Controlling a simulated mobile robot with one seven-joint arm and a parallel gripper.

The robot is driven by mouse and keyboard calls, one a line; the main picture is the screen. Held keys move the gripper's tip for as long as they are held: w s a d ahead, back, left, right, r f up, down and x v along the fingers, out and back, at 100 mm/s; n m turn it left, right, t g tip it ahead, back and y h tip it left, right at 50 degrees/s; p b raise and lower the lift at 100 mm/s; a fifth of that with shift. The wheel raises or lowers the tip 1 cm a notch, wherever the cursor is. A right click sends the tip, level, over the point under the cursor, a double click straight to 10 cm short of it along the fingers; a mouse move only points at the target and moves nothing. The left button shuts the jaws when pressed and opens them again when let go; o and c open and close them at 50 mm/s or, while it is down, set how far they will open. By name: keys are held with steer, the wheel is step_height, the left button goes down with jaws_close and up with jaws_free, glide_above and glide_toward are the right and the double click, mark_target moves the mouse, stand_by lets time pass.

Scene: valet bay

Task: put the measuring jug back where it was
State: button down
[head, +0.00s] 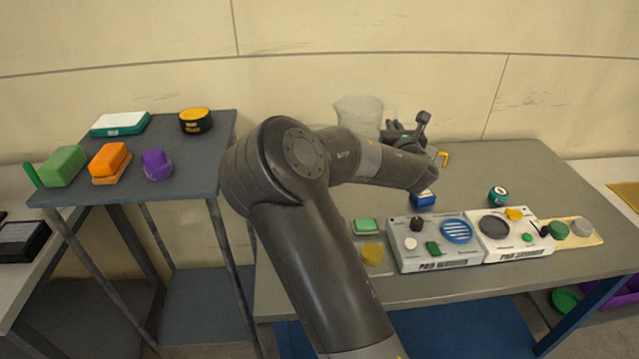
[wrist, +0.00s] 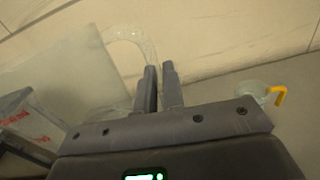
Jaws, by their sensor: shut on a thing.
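The measuring jug (head: 358,113) is clear and pale. It is at the back of the grey table, behind my forearm, which hides its lower part. In the wrist view the jug (wrist: 75,75) fills the left side, with red markings and a looped clear handle (wrist: 128,35). My gripper (wrist: 160,82) is shut on the handle, its two fingers close together at the handle's lower right end. In the head view my gripper shows partly as dark shapes right of the jug. I cannot tell whether the jug's base touches the table.
A small clear vessel with a yellow hooked handle (wrist: 277,94) stands right of my gripper. A side table (head: 185,172) at left holds coloured blocks. The back right tabletop is clear.

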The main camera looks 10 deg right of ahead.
steer(key=shift+f, duration=1.85)
steer(key=shift+w+a+f, duration=1.05)
steer(key=shift+a+f, duration=0.55)
steer(key=shift+f, duration=0.25)
steer(key=shift+w+a+f, duration=1.05)
steer(key=shift+a+f, duration=0.6)
steer(key=shift+f, duration=0.2)
steer(key=shift+w+a+f, duration=1.05)
steer(key=shift+a+f, duration=0.55)
steer(key=shift+f, duration=0.4)
steer(key=c, duration=1.5)
jaws_free()
steer(key=shift+c, duration=0.2)
